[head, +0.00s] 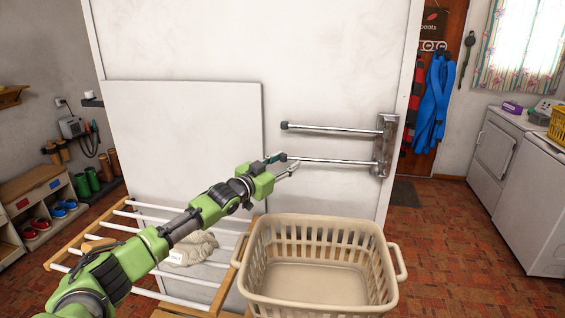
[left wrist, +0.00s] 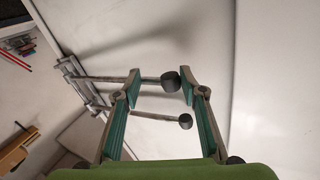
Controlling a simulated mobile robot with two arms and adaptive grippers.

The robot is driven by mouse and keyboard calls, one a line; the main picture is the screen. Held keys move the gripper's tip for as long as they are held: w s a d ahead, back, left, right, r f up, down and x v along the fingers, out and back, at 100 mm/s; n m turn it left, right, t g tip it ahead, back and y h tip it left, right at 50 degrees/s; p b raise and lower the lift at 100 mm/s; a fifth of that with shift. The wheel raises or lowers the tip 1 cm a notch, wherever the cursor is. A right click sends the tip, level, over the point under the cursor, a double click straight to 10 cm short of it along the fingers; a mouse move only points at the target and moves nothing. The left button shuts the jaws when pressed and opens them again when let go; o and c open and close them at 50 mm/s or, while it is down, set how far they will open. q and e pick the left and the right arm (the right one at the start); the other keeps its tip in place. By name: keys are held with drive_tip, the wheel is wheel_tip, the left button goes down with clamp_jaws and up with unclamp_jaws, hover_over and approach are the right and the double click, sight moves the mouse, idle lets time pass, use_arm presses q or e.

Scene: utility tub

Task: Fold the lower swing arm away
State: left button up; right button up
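The lower swing arm (head: 335,161) is a chrome rod with a dark end knob, sticking out left from a metal wall bracket (head: 385,146). The upper swing arm (head: 330,129) runs above it, roughly parallel. My left gripper (head: 284,164) is at the free end of the lower arm. In the left wrist view, my left gripper (left wrist: 160,78) is open, with the larger, nearer knob, apparently the lower arm's knob (left wrist: 171,82), showing between its fingertips. Contact cannot be told. The other arm's knob (left wrist: 185,121) shows smaller, farther off. My right gripper is not in view.
A beige laundry basket (head: 318,222) stands below the swing arms. A wooden drying rack (head: 65,255) with white rods and a pale cloth (head: 192,248) is under my left arm. A flat white panel (head: 185,125) is on the wall to the left. Washing machines (head: 497,150) stand far right.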

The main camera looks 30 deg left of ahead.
use_arm(q)
drive_tip(key=shift+s+a+r, duration=0.1)
drive_tip(key=shift+s, duration=0.2)
drive_tip(key=s, duration=1.1)
drive_tip(key=shift+s+a, duration=0.2)
drive_tip(key=shift+s, duration=0.05)
idle(0.4)
